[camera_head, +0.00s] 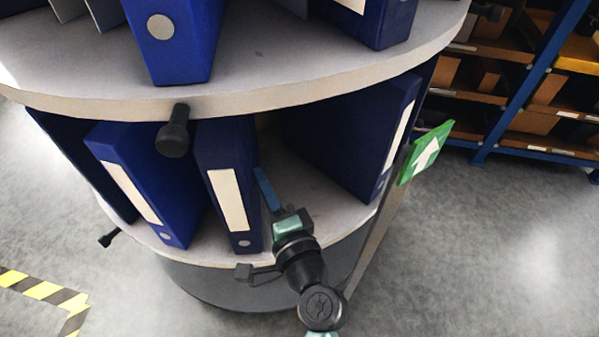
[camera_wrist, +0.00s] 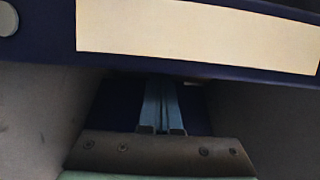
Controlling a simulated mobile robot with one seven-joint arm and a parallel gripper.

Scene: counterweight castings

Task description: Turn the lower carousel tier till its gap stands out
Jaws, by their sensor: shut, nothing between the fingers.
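The lower carousel tier (camera_head: 335,222) is a round pale shelf holding several blue binders. One binder (camera_head: 232,195) with a cream label stands just left of my gripper (camera_head: 266,188), and another (camera_head: 145,185) stands further left. A larger binder (camera_head: 370,135) stands to the right. Between it and the middle binder is a gap, with bare shelf showing. My gripper's blue fingers are shut and empty and reach over the shelf into this gap, close to the middle binder. In the wrist view the fingers (camera_wrist: 162,105) lie together beneath a label (camera_wrist: 200,38); contact cannot be told.
The upper tier (camera_head: 270,90) overhangs with more binders and a black knob (camera_head: 174,135). Another knob (camera_head: 108,240) sticks out low at left. A green arrow sign (camera_head: 426,153) stands on a post at right. Blue-framed racking (camera_head: 535,90) is behind; floor on the right is clear.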

